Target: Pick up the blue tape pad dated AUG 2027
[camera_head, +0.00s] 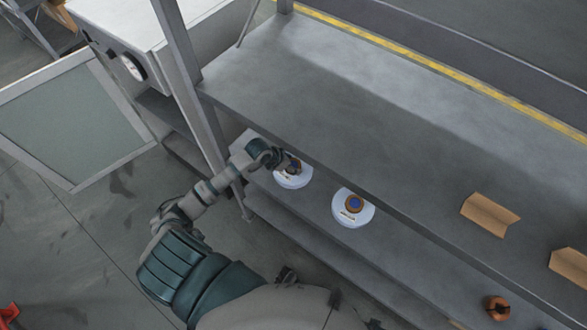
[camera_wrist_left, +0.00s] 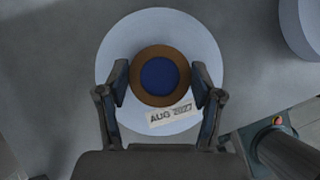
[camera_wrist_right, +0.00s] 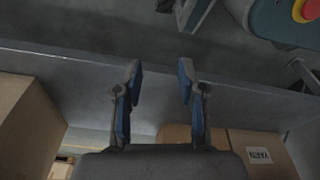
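A round pale-blue pad (camera_wrist_left: 112,52) carries a brown ring with a dark blue centre (camera_wrist_left: 160,76). Its label reads AUG 2027 (camera_wrist_left: 170,115). In the head view this pad (camera_head: 293,182) lies on the lower shelf, partly hidden by my left gripper (camera_head: 283,164). In the left wrist view my left gripper (camera_wrist_left: 161,82) is open, with its fingers on opposite sides of the brown ring, very close to it. I cannot tell whether they touch. A similar pad (camera_head: 367,213) lies to the right; its label is unreadable. My right gripper (camera_wrist_right: 160,82) is open and empty.
The upper shelf (camera_head: 330,110) overhangs the pads, and a metal post (camera_head: 190,90) stands left of them. Cardboard pieces (camera_head: 490,214) are at the right. A brown ring-shaped item (camera_head: 497,307) sits lower right. The right wrist view shows a labelled box (camera_wrist_right: 262,155).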

